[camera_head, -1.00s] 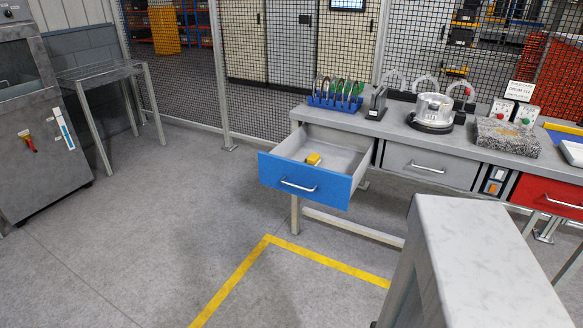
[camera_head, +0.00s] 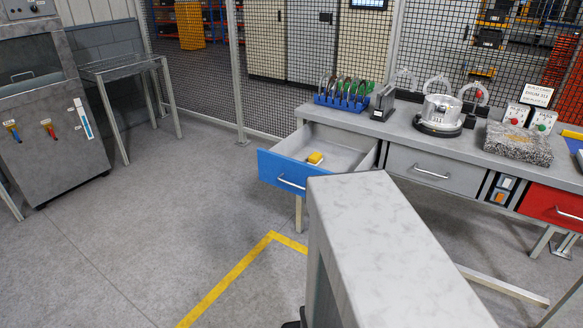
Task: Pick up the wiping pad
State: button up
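A small yellow block-like thing (camera_head: 316,158), which may be the wiping pad, lies in the open blue-fronted drawer (camera_head: 284,174). It sits on the drawer's grey floor, and a pale part shows beside it. It is too small to make out in detail. The drawer is pulled out from the left end of the workbench (camera_head: 402,127). My gripper is not in the head view, so I cannot see whether it is open or shut.
A tall grey block with a pale top (camera_head: 385,240) stands close in front and covers part of the drawer front. A blue rack (camera_head: 342,103), a metal drum (camera_head: 440,113) and a granite block (camera_head: 518,143) stand on the bench. Clear floor (camera_head: 150,235) lies left.

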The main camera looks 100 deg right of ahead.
aim_at(315, 159)
jog(key=u, duration=0.45)
jog(key=k, duration=2.85)
jog(key=z, duration=0.75)
